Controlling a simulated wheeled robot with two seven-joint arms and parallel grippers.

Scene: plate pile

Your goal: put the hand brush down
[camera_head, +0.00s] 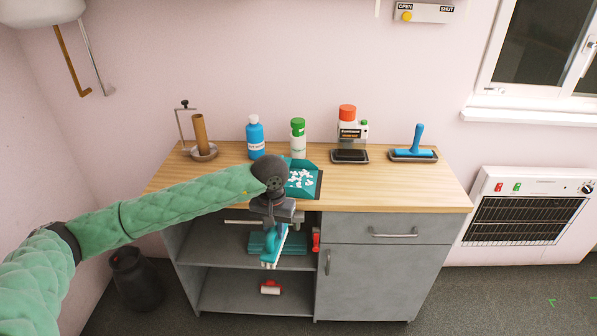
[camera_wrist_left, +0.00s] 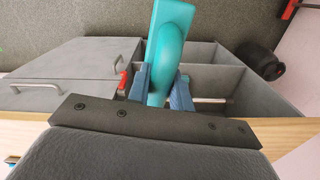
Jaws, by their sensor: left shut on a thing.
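My left gripper (camera_head: 276,222) is shut on the teal hand brush (camera_head: 271,252) in front of the cabinet's open shelves, below the worktop's front edge. The brush hangs tilted downward with pale bristles at its lower end. In the left wrist view, the blue fingers of my left gripper (camera_wrist_left: 161,92) clasp the handle of the teal brush (camera_wrist_left: 172,35) from both sides. My right gripper is in neither view.
A teal dustpan (camera_head: 311,167) with white scraps lies on the wooden worktop (camera_head: 400,190), partly behind my left wrist. Bottles, a roll holder and a blue-handled tool (camera_head: 416,145) stand along the back. A teal object (camera_head: 296,244) lies on the upper shelf. The worktop's right front is clear.

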